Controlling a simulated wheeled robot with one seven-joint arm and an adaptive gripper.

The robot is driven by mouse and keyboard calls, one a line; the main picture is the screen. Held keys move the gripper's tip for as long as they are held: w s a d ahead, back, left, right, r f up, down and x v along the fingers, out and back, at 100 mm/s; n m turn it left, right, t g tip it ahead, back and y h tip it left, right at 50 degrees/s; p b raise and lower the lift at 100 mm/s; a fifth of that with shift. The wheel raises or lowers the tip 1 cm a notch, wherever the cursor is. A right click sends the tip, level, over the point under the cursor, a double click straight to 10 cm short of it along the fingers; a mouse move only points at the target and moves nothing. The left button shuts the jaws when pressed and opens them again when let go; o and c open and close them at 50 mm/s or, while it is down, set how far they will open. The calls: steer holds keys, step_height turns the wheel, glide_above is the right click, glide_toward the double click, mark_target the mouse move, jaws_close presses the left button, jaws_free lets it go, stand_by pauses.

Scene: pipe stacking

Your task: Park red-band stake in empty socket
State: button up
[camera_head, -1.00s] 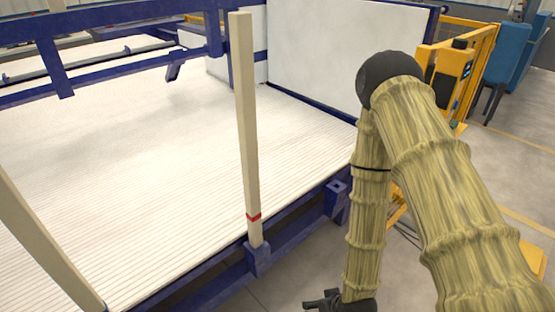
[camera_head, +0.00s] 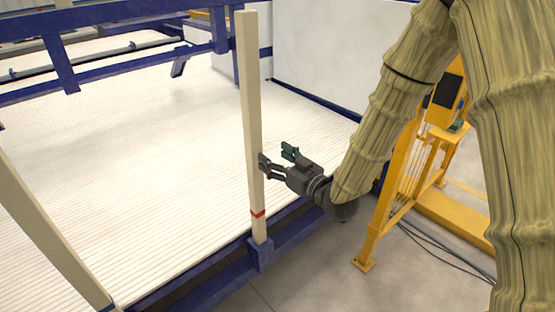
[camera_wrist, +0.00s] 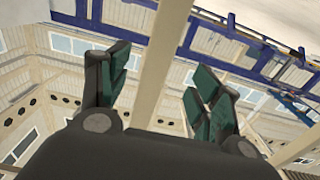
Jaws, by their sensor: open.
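The red-band stake (camera_head: 250,110) is a tall pale square post with a red band near its foot. It stands nearly upright in a blue socket (camera_head: 260,255) at the front edge of the rack. My gripper (camera_head: 275,156) is open beside the stake's right side, above the band; one fingertip overlaps the stake's edge in the head view. In the wrist view the stake (camera_wrist: 162,55) runs between the two spread fingers (camera_wrist: 160,85). I cannot tell whether any finger touches it. The empty socket is not visible; my arm and gripper cover that stretch of the rail.
Another pale stake (camera_head: 45,230) leans at the left. The white ribbed pipe stack (camera_head: 130,170) lies behind the stakes, with a blue frame (camera_head: 110,80) above its far side. A yellow stand (camera_head: 400,180) with cables is at the right. Grey floor (camera_head: 340,280) in front is clear.

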mark_target(254, 77)
steer(key=p+x, duration=0.2)
steer(key=x, duration=0.8)
steer(key=shift+w+a+f, duration=0.1)
steer(key=shift+w+a, duration=0.05)
steer(key=shift+w, duration=0.05)
jaws_close()
steer(key=shift+r+p, duration=2.3)
steer(key=shift+r, duration=2.2)
steer(key=shift+w+r, duration=0.1)
steer(key=shift+r+p, duration=2.8)
steer(key=shift+r, duration=3.15)
